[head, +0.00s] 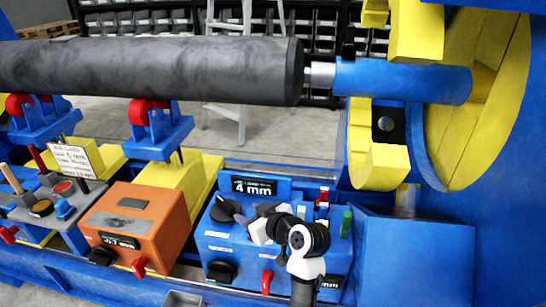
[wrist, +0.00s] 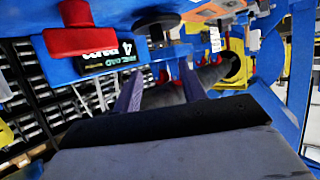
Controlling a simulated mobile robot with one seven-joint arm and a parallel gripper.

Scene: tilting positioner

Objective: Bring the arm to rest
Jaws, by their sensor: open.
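My gripper (head: 243,217) is in front of the blue control box (head: 225,250) labelled 4 mm in the head view. My white and black wrist hides part of the box's top. In the wrist view my gripper (wrist: 160,84) shows two purple fingers spread apart with nothing held between them. The wrist picture is turned over, and the label reads upside down. A red knob (wrist: 75,42) and a dark round knob (wrist: 156,22) of the box show close to the fingers. I cannot tell whether a finger touches the box.
A long dark cylinder (head: 150,70) lies on red rollers (head: 148,108) above. A large yellow and blue ring (head: 490,90) stands at the right. An orange box (head: 135,225) and a grey panel of controls (head: 55,200) stand left of the blue box. Shelves of bins fill the back.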

